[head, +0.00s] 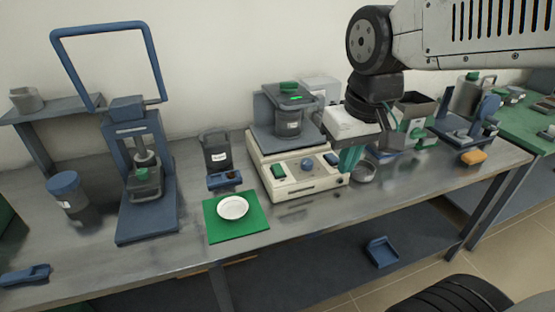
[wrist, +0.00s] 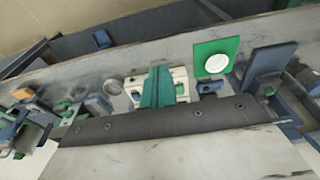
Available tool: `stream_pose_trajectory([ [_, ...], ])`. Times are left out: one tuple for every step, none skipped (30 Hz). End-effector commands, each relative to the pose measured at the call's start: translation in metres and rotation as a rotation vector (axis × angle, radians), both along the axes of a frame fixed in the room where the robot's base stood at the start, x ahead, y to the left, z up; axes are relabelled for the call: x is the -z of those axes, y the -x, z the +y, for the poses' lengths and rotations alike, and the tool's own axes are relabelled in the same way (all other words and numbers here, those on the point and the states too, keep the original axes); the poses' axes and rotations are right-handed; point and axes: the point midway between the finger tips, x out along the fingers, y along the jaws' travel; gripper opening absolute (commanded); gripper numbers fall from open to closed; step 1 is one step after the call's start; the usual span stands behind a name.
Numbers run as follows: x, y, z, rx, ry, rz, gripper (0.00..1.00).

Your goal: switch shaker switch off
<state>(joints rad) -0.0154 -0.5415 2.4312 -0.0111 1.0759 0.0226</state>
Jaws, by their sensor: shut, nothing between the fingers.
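The shaker (head: 297,178) is a cream box on the bench with a dark lidded vessel on its platform. Its front panel has a green rocker switch (head: 278,170) at the left, a round blue knob (head: 307,165) in the middle and a small blue part at the right. Whether the switch is on or off is too small to tell. My gripper (head: 349,170) has green fingers, shut and empty, pointing down by the shaker's right front corner, apart from the switch. In the wrist view the shut fingers (wrist: 158,72) hide part of the shaker (wrist: 181,78).
A green mat (head: 238,230) with a white dish (head: 233,208) lies left of the shaker. A round metal dish (head: 363,172) stands close to my gripper's right. A blue press (head: 146,185) stands at the left. The bench front before the shaker is mostly clear.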

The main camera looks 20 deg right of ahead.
Motion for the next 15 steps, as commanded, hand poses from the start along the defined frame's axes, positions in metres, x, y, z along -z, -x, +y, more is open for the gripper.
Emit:
stream_pose_trajectory([
  [0.002,-0.029,0.002,-0.001,0.001,-0.006,0.00],
  [0.002,-0.046,0.003,0.000,0.001,-0.018,0.00],
  [0.004,-0.069,0.005,0.000,0.001,-0.033,0.00],
  [0.006,-0.086,0.006,0.000,0.001,-0.045,0.00],
  [0.009,-0.102,0.007,0.000,0.001,-0.056,0.00],
  [0.013,-0.124,0.010,-0.001,0.001,-0.071,0.00],
  [0.017,-0.139,0.011,-0.003,0.001,-0.082,0.00],
  [0.020,-0.154,0.013,-0.003,0.001,-0.093,0.00],
  [0.026,-0.173,0.015,-0.002,0.000,-0.106,0.00],
  [0.031,-0.185,0.016,-0.002,0.000,-0.114,0.00],
  [0.035,-0.197,0.018,-0.002,-0.001,-0.122,0.00],
  [0.040,-0.211,0.020,-0.003,-0.002,-0.133,0.00],
  [0.044,-0.220,0.021,-0.004,-0.003,-0.140,0.00],
  [0.048,-0.228,0.022,-0.004,-0.003,-0.145,0.00],
  [0.051,-0.237,0.023,-0.004,-0.004,-0.154,0.00],
])
